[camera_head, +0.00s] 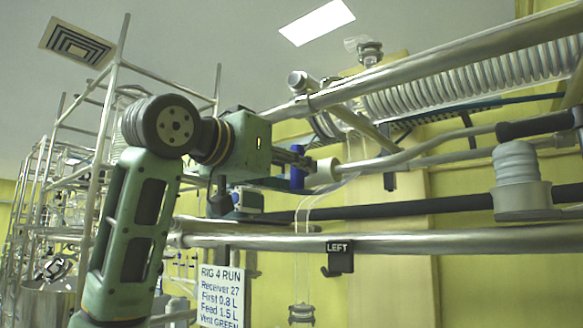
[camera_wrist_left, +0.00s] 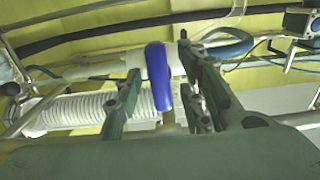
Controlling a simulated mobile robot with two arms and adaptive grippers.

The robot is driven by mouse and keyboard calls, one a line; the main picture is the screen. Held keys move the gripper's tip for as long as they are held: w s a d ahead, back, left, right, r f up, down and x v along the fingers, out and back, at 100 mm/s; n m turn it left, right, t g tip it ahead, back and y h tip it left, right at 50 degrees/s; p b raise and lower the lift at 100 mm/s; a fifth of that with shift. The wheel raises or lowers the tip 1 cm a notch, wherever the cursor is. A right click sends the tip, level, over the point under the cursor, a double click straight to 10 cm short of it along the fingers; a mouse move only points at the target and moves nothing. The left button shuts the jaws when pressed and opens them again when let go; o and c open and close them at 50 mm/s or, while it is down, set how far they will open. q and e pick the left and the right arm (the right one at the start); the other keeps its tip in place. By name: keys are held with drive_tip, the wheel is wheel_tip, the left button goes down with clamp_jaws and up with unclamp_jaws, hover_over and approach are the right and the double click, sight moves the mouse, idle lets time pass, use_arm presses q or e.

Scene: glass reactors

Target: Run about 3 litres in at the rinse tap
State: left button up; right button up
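A blue lever (camera_head: 297,177) stands at a white fitting (camera_head: 325,171) on a pipe, in front of my left gripper (camera_head: 290,158). No label names it as the rinse tap. In the left wrist view the blue lever (camera_wrist_left: 158,78) hangs between the two green fingers of my left gripper (camera_wrist_left: 160,85). The fingers are apart, with a visible gap between the lever and the right finger. I cannot tell whether the left finger touches it. No water level or flow can be made out. My right gripper is not in view.
Metal rails (camera_head: 400,241) and a dark bar (camera_head: 400,211) cross below the gripper. A black tag (camera_head: 340,256) reads LEFT. A white notice (camera_head: 221,295) is headed RIG 4 RUN. A ribbed coil (camera_head: 470,75) runs above right. Scaffolding (camera_head: 105,150) stands at left.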

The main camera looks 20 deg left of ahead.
use_arm(q)
drive_tip(key=v, duration=1.2)
idle(0.8)
drive_tip(key=x, duration=1.2)
drive_tip(key=shift+r, duration=0.45)
drive_tip(key=shift+c, duration=0.5)
drive_tip(key=shift+s, duration=0.1)
clamp_jaws()
